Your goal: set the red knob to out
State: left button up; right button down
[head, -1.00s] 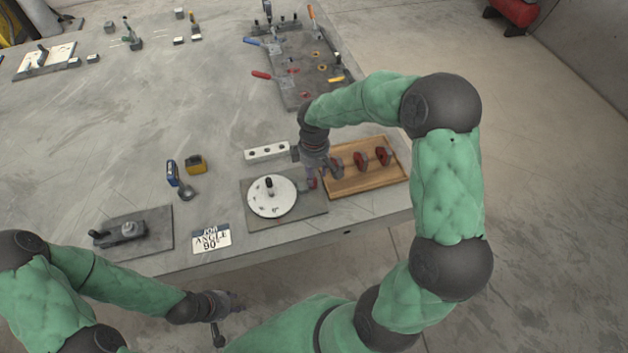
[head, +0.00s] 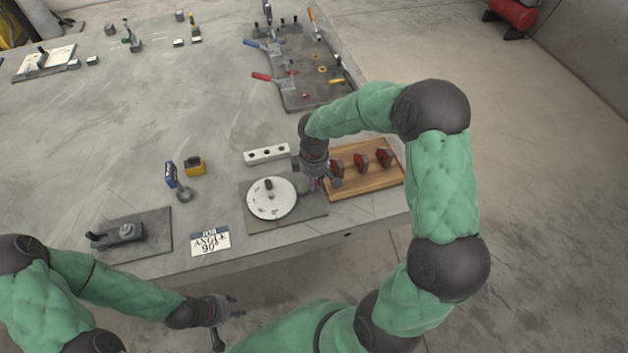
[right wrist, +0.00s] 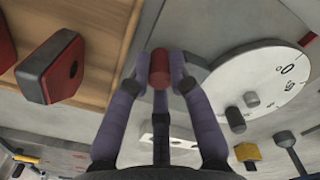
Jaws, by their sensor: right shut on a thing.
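The red knob (right wrist: 159,68) is a small red cylinder beside the white round dial (right wrist: 252,95), which carries number marks and a black handle. My right gripper (right wrist: 160,72) is shut on the knob, with fingers on both sides of it. In the head view the dial (head: 288,205) sits on a grey base plate (head: 303,215), and my right gripper (head: 318,180) is at the plate's right edge, hiding most of the knob. I cannot read the knob's setting. My left gripper (head: 236,306) hangs empty off the front table edge, its fingers apart.
A wooden tray (head: 385,184) with several red-and-grey blocks lies right of the dial. A white bar with holes (head: 267,153) lies behind it. A job card reading "angle 90" (head: 209,242) and a grey clamp plate (head: 150,245) lie to the left.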

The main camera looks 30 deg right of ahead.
jog(key=shift+s+d+p, duration=0.25)
jog(key=shift+d+p, duration=0.25)
jog(key=shift+d, duration=0.45)
jog(key=c, duration=1.2)
grip_release()
jog(key=shift+o, duration=0.4)
jog(key=shift+d, duration=0.15)
notch_tip(320, 180, up, 12)
